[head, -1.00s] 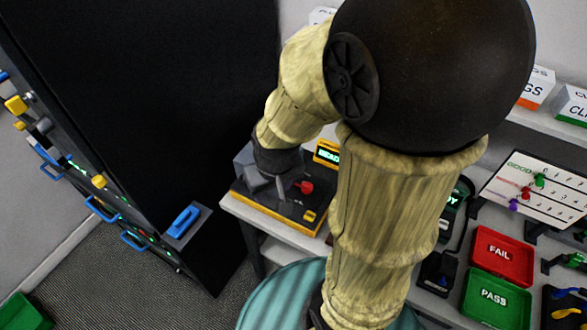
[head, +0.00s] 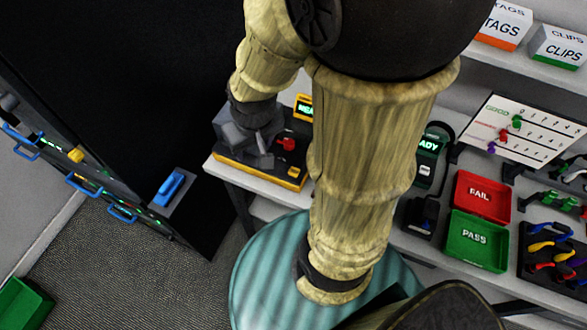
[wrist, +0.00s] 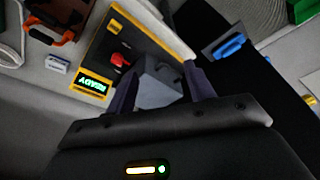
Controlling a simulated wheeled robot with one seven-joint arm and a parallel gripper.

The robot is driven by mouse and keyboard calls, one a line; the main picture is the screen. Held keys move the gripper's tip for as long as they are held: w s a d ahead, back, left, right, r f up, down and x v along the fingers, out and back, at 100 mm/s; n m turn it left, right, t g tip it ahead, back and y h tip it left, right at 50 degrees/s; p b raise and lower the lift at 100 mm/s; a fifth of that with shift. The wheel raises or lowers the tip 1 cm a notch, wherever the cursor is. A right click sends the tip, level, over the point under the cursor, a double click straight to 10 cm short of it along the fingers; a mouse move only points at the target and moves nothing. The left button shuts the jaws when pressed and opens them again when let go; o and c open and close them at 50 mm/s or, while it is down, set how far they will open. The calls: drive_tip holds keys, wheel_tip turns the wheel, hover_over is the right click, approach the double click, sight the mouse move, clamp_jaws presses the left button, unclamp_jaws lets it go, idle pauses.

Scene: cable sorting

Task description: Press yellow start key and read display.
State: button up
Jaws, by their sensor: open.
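The black tester with a yellow-edged base (head: 240,170) stands on the left end of the bench. In the wrist view the yellow key (wrist: 114,28) sits near its far corner, beyond a red knob (wrist: 121,60). The small yellow-framed display (wrist: 93,84) is lit and reads READY in green; in the head view my arm partly covers the display (head: 304,107). My gripper (wrist: 160,88) is open over the tester, with a grey block (wrist: 158,84) on the tester showing between its fingers. The yellow key lies apart from the fingers.
A tall black cabinet with blue handles (head: 170,188) stands left of the bench. Right of my arm are another READY unit (head: 428,150), a red FAIL tray (head: 483,195), a green PASS tray (head: 476,240) and a dark tray of coloured cables (head: 550,250).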

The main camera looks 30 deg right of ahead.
clamp_jaws()
idle(1.7)
